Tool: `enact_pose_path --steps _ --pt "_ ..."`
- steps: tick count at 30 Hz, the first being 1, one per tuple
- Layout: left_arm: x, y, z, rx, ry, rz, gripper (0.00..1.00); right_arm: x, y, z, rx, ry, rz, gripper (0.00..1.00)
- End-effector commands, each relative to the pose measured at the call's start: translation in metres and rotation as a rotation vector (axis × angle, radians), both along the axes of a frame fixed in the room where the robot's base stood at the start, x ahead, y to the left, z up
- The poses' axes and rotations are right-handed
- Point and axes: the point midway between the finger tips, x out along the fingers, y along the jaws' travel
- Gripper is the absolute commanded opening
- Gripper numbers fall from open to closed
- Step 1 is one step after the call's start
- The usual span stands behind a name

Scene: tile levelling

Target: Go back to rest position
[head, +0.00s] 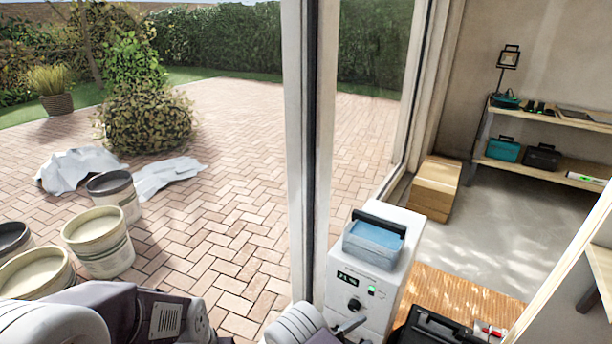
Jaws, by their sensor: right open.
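My right arm comes in at the bottom centre of the head view, with a white rounded link. My right gripper (349,325) shows only in part as a small grey piece at the bottom edge, in front of the white machine. It is open, and I see nothing held in it. My left arm lies across the bottom left as white and dark grey links. Its gripper is not in the picture.
A white machine (372,292) with a blue-topped case (373,243) stands by the door frame (310,150). A black toolbox (432,328) is right of it. Buckets (98,245) stand left on brick paving (235,190). A cardboard box (436,188) and shelf (545,168) are farther back.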

Motion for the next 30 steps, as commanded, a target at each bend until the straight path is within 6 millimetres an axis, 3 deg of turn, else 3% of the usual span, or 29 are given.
enact_pose_path --steps 1,3,5,9,12,18,22,24,30 --pt "0.000 0.000 0.000 0.000 0.000 0.000 0.00 -0.014 -0.026 0.019 0.064 0.050 -0.162 0.57" --pt "0.000 0.000 0.000 0.000 0.000 0.000 0.00 -0.049 -0.054 0.036 0.188 0.141 -0.383 0.57" --pt "0.000 0.000 0.000 0.000 0.000 0.000 0.00 -0.081 -0.066 0.048 0.325 0.201 -0.550 0.57" --pt "0.000 0.000 0.000 0.000 0.000 0.000 0.00 -0.139 -0.059 0.069 0.709 0.255 -0.831 0.57" --pt "0.000 0.000 0.000 0.000 0.000 0.000 0.00 -0.157 -0.042 0.083 0.959 0.220 -0.933 0.57" --pt "0.000 0.000 0.000 0.000 0.000 0.000 0.00 -0.158 -0.018 0.112 1.352 0.043 -1.003 0.57" --pt "0.000 0.000 0.000 0.000 0.000 0.000 0.00 -0.149 -0.015 0.133 1.549 -0.127 -0.998 0.57" --pt "0.000 0.000 0.043 0.000 0.001 0.000 0.00 -0.150 -0.013 0.172 1.531 -0.103 -0.999 0.57" --pt "0.000 0.000 0.110 0.000 0.000 0.000 0.00 -0.150 -0.013 0.240 1.529 -0.100 -0.999 0.57"
